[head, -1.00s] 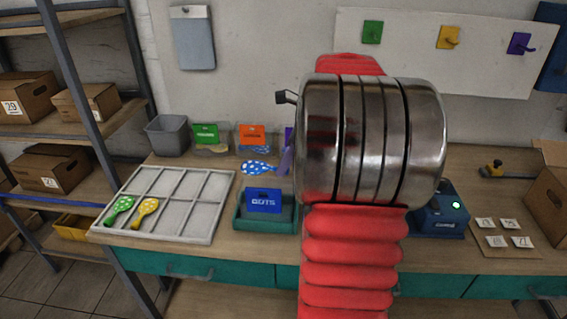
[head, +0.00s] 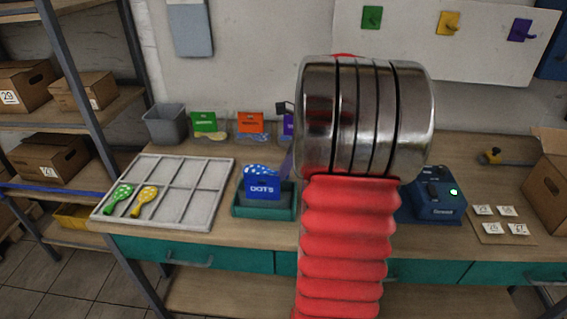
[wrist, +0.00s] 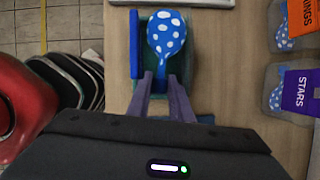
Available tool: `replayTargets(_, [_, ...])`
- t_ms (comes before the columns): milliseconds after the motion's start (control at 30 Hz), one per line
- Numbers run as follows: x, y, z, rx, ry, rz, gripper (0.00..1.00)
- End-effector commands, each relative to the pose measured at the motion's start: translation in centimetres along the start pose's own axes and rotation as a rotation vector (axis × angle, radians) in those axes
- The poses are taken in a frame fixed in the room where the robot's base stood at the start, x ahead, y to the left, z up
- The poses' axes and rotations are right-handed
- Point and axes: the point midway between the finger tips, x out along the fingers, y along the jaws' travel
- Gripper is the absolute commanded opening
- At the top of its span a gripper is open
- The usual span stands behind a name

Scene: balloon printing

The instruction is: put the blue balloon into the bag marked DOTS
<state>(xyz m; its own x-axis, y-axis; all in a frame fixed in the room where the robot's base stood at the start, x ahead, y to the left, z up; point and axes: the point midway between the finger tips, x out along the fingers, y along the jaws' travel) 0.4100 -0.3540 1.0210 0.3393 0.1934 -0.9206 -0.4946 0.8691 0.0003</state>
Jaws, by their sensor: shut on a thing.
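The blue balloon with white dots (wrist: 166,36) is in my gripper (wrist: 162,80), whose two purple fingers are shut on its narrow neck. In the head view the balloon (head: 261,170) shows just above and behind the blue DOTS card of the bag (head: 262,188). That bag stands in a teal tray (head: 263,212) on the bench. In the wrist view the card is seen edge-on (wrist: 134,45) to the left of the balloon, and the balloon is over the tray. I cannot tell how far the balloon is inside the bag. My arm hides most of the gripper in the head view.
A white divided tray (head: 205,165) at left holds a green balloon (head: 117,197) and a yellow balloon (head: 144,202). Behind stand bags with a green card (head: 204,121), an orange card (head: 250,123) and a purple STARS card (wrist: 301,91). A blue device (head: 437,202) is at right.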

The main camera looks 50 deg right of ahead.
Motion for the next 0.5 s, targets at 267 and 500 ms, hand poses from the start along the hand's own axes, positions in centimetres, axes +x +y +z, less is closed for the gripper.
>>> replayTargets(267, [2.2,0.1,-1.0,0.001,0.001,0.003,0.07])
replayTargets(500, [3.8,0.0,-1.7,0.001,0.0,0.001,0.07])
